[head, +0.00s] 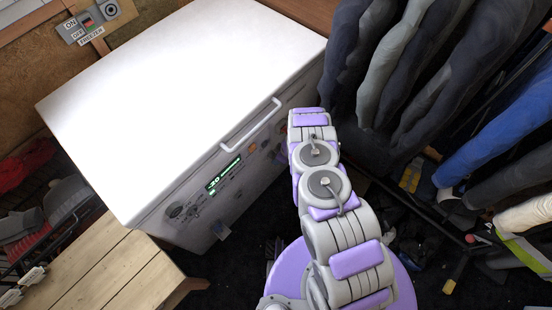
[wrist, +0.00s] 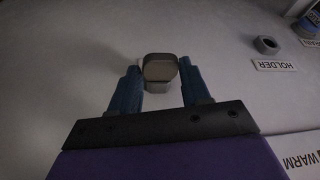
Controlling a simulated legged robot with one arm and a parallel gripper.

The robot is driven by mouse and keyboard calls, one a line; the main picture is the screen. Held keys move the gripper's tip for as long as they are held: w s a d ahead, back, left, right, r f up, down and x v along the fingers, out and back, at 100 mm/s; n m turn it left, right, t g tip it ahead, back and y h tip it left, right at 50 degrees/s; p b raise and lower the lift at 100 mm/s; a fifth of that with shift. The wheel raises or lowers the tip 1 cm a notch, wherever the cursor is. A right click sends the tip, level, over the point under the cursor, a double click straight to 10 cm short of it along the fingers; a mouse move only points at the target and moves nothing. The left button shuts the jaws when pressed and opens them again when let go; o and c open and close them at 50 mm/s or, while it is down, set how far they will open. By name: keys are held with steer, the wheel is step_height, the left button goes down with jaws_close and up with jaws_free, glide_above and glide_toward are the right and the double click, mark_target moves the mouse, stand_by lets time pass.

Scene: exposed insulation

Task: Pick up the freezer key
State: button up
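The white freezer (head: 190,80) has a handle (head: 252,125) and a lit display (head: 224,174). The wrist view shows a grey ring (wrist: 266,45) above a HOLDER label (wrist: 274,65) and a WARM label (wrist: 303,150). Hanging clothes (head: 410,70) crowd the right; a wooden bench (head: 100,270) stands lower left.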

jaws_close()
steer(key=shift+d+r, duration=0.1)
stand_by(0.3)
steer(key=shift+s+d+r+p, duration=0.25)
steer(key=shift+r+p, duration=0.1)
steer(key=shift+p, duration=0.1)
steer(key=s+d+r+p, duration=0.4)
steer(key=s+d+r, duration=0.3)
steer(key=d, duration=0.3)
steer(key=shift+s+d, duration=0.2)
steer(key=shift+s, duration=0.45)
